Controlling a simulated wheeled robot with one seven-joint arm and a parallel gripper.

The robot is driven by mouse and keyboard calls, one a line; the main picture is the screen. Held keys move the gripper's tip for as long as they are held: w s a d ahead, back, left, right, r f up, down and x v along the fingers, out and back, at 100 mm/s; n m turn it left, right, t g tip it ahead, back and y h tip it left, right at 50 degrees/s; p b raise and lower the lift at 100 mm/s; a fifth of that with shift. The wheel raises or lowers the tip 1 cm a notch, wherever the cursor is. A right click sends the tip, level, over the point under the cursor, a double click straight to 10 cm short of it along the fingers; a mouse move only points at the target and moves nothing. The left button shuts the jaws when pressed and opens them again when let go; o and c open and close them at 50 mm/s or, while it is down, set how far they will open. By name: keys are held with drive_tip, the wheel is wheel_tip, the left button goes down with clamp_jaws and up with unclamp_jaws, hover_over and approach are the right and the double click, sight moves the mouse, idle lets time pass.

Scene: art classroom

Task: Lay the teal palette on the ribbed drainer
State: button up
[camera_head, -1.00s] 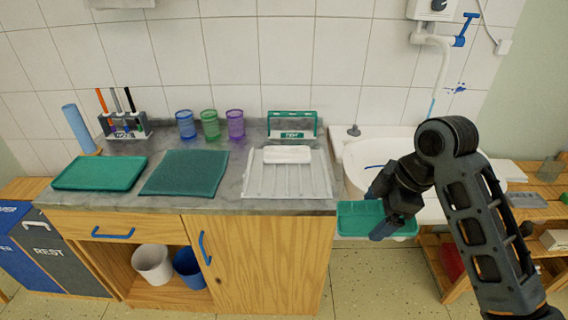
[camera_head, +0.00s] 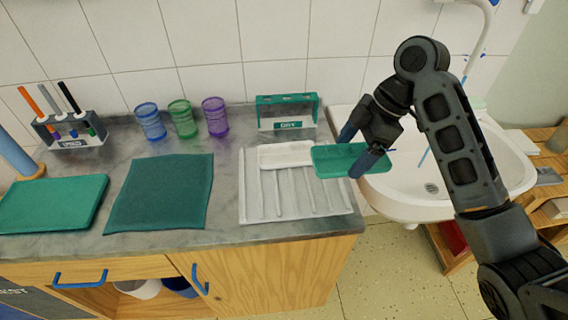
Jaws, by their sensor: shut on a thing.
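The teal palette (camera_head: 338,160) is a shallow rectangular tray, held at its right end by my gripper (camera_head: 362,150). My gripper is shut on it. The palette is roughly level, over the right edge of the drainer and the sink's left rim. I cannot tell how high it is above them. The ribbed drainer (camera_head: 262,205) is a pale grey tray with raised ribs on the counter's right end. A white palette (camera_head: 285,154) lies across its back part. The front of the drainer is bare.
A teal-and-white rack marked DRY (camera_head: 287,112) stands behind the drainer. A teal cloth (camera_head: 165,190) lies left of it, with a green tray (camera_head: 50,203) further left. Purple (camera_head: 215,116), green (camera_head: 183,118) and blue (camera_head: 150,121) cups stand behind. The sink (camera_head: 400,190) is at right.

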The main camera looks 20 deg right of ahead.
sight(314, 155)
drive_tip(key=w+a+f+b, duration=0.1)
drive_tip(key=a+f+b, duration=0.1)
drive_tip(key=a, duration=0.1)
drive_tip(key=w+a+f+b, duration=0.2)
drive_tip(key=a, duration=0.1)
drive_tip(key=w+a+f+b, duration=0.1)
drive_tip(key=a+f+b, duration=0.1)
drive_tip(key=a, duration=0.1)
drive_tip(key=shift+w+a+f, duration=0.25)
drive_tip(key=shift+w+f, duration=0.05)
drive_tip(key=shift+f, duration=0.05)
drive_tip(key=shift+w+a+f+b, duration=0.15)
drive_tip(key=shift+a+b, duration=0.2)
drive_tip(key=shift+a, duration=0.05)
drive_tip(key=shift+f, duration=1.95)
drive_tip(key=shift+f+b, duration=0.15)
drive_tip(key=shift+b, duration=0.15)
drive_tip(key=o, duration=0.8)
drive_tip(key=p+v, duration=0.6)
drive_tip(key=v, duration=0.6)
drive_tip(key=shift+a, duration=0.1)
